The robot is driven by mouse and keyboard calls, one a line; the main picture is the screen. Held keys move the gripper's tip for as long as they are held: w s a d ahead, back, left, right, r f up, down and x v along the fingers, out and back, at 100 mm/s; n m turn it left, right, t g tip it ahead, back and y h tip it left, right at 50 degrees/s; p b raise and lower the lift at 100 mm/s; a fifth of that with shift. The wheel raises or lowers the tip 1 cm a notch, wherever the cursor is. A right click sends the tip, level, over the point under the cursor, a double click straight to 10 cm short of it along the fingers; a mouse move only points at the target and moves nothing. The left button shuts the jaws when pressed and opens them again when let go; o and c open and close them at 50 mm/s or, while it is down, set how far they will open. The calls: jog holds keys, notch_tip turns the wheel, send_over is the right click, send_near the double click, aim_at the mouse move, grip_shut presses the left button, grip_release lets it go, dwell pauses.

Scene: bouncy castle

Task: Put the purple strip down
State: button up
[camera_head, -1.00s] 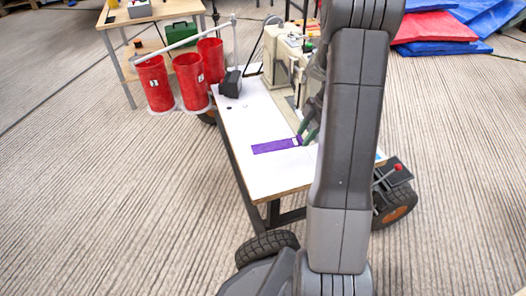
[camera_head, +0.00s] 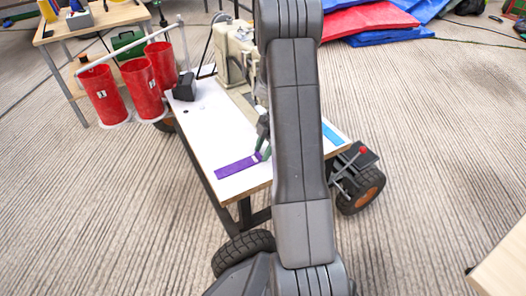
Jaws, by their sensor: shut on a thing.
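The purple strip (camera_head: 236,167) is over the white cart top (camera_head: 212,140), close to its front edge. Whether it touches the surface or hangs just above it, I cannot tell. My gripper (camera_head: 262,155) is shut on the strip's right end, where a small pale patch shows. My own arm link hides part of the gripper and the middle of the cart top.
Three red buckets (camera_head: 141,88) hang at the cart's left. A black block (camera_head: 185,87) and a beige machine (camera_head: 236,55) stand at the back. A blue strip (camera_head: 331,135) lies right of my arm. A wooden surface (camera_head: 503,262) shows at bottom right.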

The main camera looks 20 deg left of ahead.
jog(key=o, duration=1)
jog(key=shift+c, duration=0.2)
jog(key=p+v, duration=0.4)
jog(key=v, duration=0.8)
jog(key=shift+r, duration=0.1)
